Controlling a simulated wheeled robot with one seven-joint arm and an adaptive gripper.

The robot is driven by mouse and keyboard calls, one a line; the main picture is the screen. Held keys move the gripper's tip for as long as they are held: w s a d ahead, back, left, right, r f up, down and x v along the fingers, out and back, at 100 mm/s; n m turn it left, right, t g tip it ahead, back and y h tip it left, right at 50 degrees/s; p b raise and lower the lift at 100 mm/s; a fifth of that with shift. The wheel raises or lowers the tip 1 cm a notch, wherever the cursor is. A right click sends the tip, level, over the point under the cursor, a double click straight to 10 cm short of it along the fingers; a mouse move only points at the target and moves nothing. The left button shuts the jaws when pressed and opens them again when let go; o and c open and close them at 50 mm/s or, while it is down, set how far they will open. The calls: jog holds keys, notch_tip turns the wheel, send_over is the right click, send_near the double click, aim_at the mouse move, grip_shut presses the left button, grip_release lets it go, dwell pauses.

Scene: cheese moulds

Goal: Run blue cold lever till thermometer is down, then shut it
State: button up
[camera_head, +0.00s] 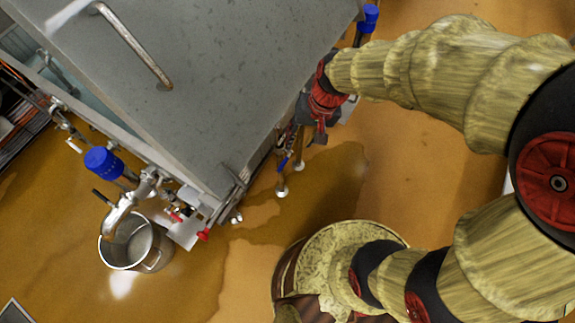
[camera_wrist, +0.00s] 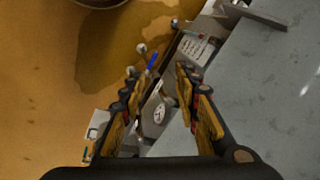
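A small blue lever (camera_wrist: 152,61) sticks out beside the tank's side in the wrist view, just beyond my gripper's fingertips. It also shows in the head view (camera_head: 283,163), below my gripper (camera_head: 312,112). In the wrist view my gripper (camera_wrist: 157,71) is open, its two fingers spread with a clear gap and nothing between them. A round white dial (camera_wrist: 160,113), which looks like the thermometer, shows between the fingers. Its reading is too small to make out. I cannot tell whether the lever is open or shut.
The grey tank (camera_head: 225,75) with its flat lid and lid handle (camera_head: 135,45) stands close beside my gripper. A wet patch (camera_head: 335,190) darkens the orange floor, which is otherwise open there.

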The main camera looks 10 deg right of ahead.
jog(key=w+a+f+m, duration=0.2)
jog(key=f, duration=0.6)
jog(key=w+a+f+m, duration=0.1)
jog(key=w+a+f, duration=0.15)
jog(key=f, duration=0.55)
jog(key=m, duration=0.3)
send_near(282, 165)
jog(key=shift+t+h, duration=0.3)
jog(key=f+b, duration=0.1)
jog(key=f, duration=0.1)
jog(key=a+f+b, duration=0.1)
jog(key=f, duration=0.2)
jog(key=f+b, duration=0.2)
jog(key=f, duration=0.1)
jog(key=shift+w+a+f, duration=0.15)
jog(key=shift+w+a, duration=0.1)
jog(key=shift+a, duration=0.1)
jog(key=c, duration=0.4)
jog(key=c, duration=0.3)
grip_shut()
